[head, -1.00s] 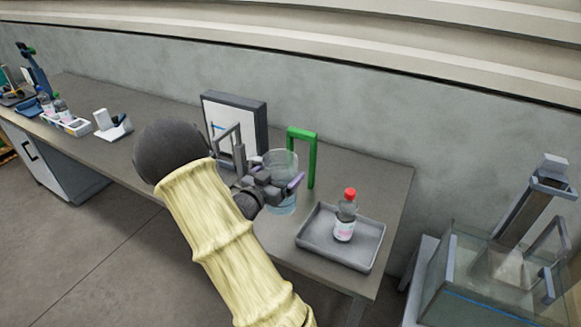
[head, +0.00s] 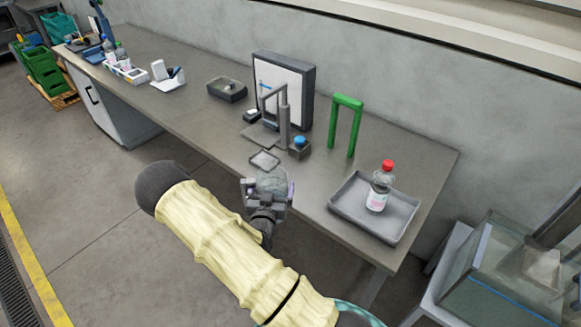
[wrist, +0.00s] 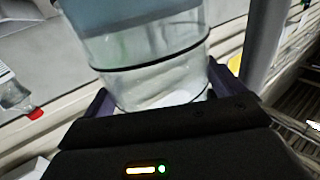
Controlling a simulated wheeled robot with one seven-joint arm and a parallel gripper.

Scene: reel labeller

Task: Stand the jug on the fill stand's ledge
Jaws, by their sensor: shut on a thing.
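The jug (head: 271,181) is a clear, slightly bluish vessel in the head view, held over the front edge of the workbench. My gripper (head: 267,189) is shut on it. In the wrist view the clear jug (wrist: 150,60) fills the top middle, between the two dark fingers of my gripper (wrist: 160,98). A grey stand with a bent post (head: 284,115) and a white backboard (head: 283,88) with a blue line looks like the fill stand. A small flat plate (head: 264,160) lies in front of it, just behind the jug. I cannot tell whether that plate is the ledge.
A green arch (head: 345,124) stands right of the backboard. A grey tray (head: 345,206) holds a red-capped bottle (head: 380,186). A small block with a blue top (head: 299,147) stands beside the post. A glass tank (head: 500,270) is at the far right.

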